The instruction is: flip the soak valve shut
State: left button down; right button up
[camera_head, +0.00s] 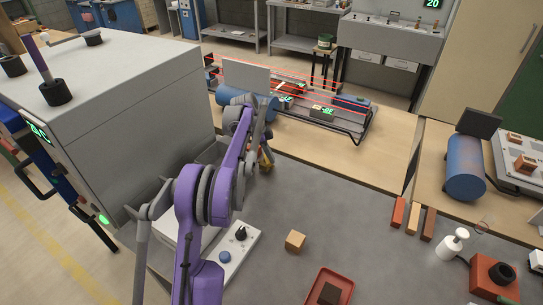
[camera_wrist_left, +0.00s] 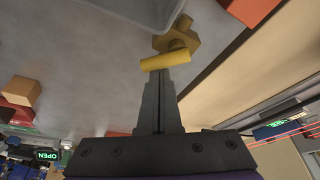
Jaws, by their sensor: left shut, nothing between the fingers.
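The soak valve shows in the left wrist view as a brass body (camera_wrist_left: 182,33) with a yellow lever (camera_wrist_left: 166,60) lying across, slightly tilted. In the head view the valve (camera_head: 267,159) is a small yellow-orange patch, mostly hidden by my left arm. My left gripper (camera_wrist_left: 164,73) is shut and empty. Its fingertips are right at the lever, near the lever's middle; I cannot tell whether they touch it. My right gripper is not in view.
A pale tub (camera_wrist_left: 150,8) is beside the valve. A white control box (camera_head: 236,262) with knobs, a tan block (camera_head: 295,241) and a red tray (camera_head: 341,279) stand on the grey bench. A large grey cabinet (camera_head: 130,110) stands left. Bare bench lies right of the valve.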

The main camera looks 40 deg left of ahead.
pick_arm(q)
jog(key=shift+s+a+m, duration=0.1)
jog(key=shift+s+m, duration=0.1)
jog(key=shift+m, duration=0.8)
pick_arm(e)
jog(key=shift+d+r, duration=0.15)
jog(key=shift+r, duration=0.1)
pick_arm(q)
jog(key=shift+s+a+m+g+h+p, duration=0.15)
jog(key=shift+m+g+p, duration=0.1)
jog(key=shift+m, duration=0.2)
jog(key=shift+s+m+g+h+p, duration=0.15)
jog(key=shift+m+g, duration=0.1)
jog(key=shift+m, duration=0.2)
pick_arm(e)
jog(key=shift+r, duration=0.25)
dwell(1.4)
pick_arm(q)
jog(key=shift+w, duration=0.15)
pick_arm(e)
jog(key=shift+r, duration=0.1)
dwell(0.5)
